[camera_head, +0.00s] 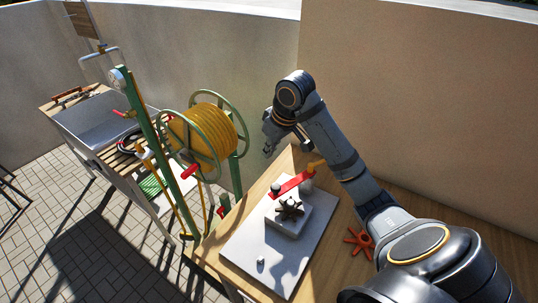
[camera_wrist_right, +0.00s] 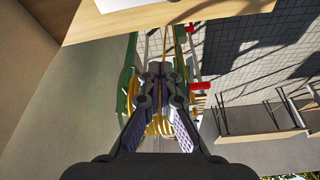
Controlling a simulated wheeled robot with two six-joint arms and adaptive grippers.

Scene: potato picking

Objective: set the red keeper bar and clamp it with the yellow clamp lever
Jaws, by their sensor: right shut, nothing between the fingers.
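The red keeper bar (camera_head: 290,186) lies slantwise along the back of a white block (camera_head: 283,224) on a white board (camera_head: 251,250). Rounded grey posts stand beside the bar. The yellow clamp lever (camera_head: 316,166) is at the bar's right end; whether it presses on the bar I cannot tell. A dark star-shaped knob (camera_head: 289,208) sits on the block in front of the bar. My right gripper (camera_head: 268,146) is above and behind the bar, apart from it. In the right wrist view its fingers (camera_wrist_right: 160,70) are together and empty. My left gripper is not in view.
A red star-shaped knob (camera_head: 358,241) lies on the wooden table (camera_head: 325,263) right of the board, near my right arm. A green-framed yellow hose reel (camera_head: 203,131) stands left of the table. A wall rises behind. The board's front part is mostly clear.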

